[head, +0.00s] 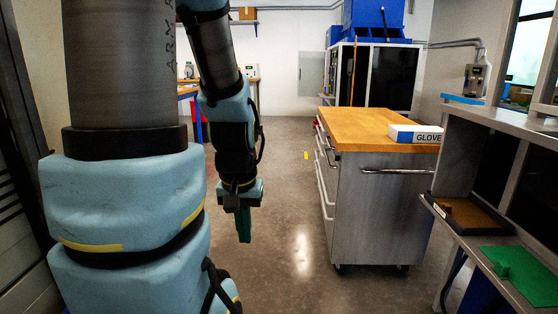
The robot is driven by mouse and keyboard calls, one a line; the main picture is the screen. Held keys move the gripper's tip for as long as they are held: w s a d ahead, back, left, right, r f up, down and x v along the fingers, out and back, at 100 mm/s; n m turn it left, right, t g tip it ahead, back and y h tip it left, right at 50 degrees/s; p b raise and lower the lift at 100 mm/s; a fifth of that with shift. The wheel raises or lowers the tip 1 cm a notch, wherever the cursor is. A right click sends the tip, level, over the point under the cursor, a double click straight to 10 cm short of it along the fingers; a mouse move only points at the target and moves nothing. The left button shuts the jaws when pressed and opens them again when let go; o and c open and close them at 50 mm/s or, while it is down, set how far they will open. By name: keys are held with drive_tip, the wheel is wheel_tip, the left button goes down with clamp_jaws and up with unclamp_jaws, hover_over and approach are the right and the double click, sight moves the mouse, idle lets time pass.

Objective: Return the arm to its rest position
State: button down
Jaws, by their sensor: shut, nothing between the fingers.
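My gripper (243,226) hangs at the end of my arm, left of the picture's middle, pointing down over open floor. Its green fingers look closed together, with nothing seen between them. My arm comes down from the top of the picture, with large light-blue padded links filling the left side. The gripper is apart from every surface and object around it.
A wheeled cabinet (380,215) with a wooden top stands right of my gripper, bearing a glove box (415,134). A metal bench (470,240) at the far right holds a dark tray (468,219) and a green mat (497,263). The concrete floor (285,185) between is clear.

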wheel_tip(320, 180, up, 13)
drive_tip(key=p, duration=1.1)
drive_tip(key=shift+w+d+f, duration=0.15)
drive_tip(key=shift+w+d, duration=0.1)
